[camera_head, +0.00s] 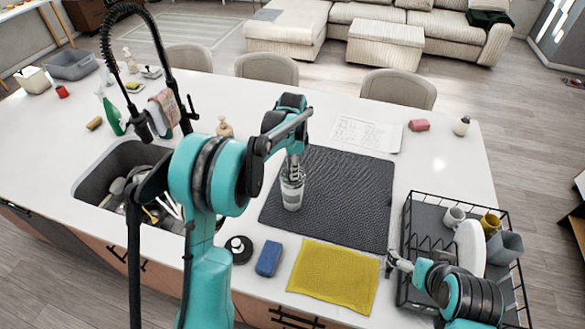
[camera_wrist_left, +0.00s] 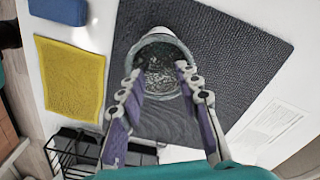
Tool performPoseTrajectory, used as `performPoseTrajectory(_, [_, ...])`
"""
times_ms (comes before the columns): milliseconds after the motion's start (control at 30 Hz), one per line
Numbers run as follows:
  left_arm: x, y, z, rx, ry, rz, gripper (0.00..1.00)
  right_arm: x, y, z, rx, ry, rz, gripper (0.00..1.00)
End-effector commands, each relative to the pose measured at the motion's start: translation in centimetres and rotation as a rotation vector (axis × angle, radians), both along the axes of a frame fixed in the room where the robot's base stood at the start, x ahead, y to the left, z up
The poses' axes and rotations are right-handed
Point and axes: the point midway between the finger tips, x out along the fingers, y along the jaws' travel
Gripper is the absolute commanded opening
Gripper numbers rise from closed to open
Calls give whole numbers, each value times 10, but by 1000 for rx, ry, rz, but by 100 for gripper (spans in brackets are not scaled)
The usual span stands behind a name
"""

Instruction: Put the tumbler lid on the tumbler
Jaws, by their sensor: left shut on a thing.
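A clear, glass-like tumbler (camera_head: 291,192) stands upright on the dark mat, below my left arm. My left gripper (camera_head: 292,172) points down at its top, with its fingers shut on the upper part. In the left wrist view the round rim of the tumbler (camera_wrist_left: 163,42) lies between the fingertips of my left gripper (camera_wrist_left: 160,78). A black round disc with a pale centre (camera_head: 239,249) lies at the counter's front edge; I cannot tell whether it is the lid. My right gripper (camera_head: 397,262) is by the dish rack, apart from the tumbler; its opening is unclear.
A dark mat (camera_head: 345,205) covers mid-counter. A blue sponge (camera_head: 268,258) and yellow cloth (camera_head: 333,276) lie in front. A dish rack (camera_head: 418,220) holds cups and a plate at right. The sink (camera_head: 120,158) and tall faucet (camera_head: 143,128) are left. Papers (camera_head: 366,132) lie behind.

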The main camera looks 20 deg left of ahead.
Motion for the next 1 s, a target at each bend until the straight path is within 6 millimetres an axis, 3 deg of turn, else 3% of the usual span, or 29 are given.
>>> performPoseTrajectory(1000, [0,0,-5,0,0,0,9,0,0,-5,0,0,0,93])
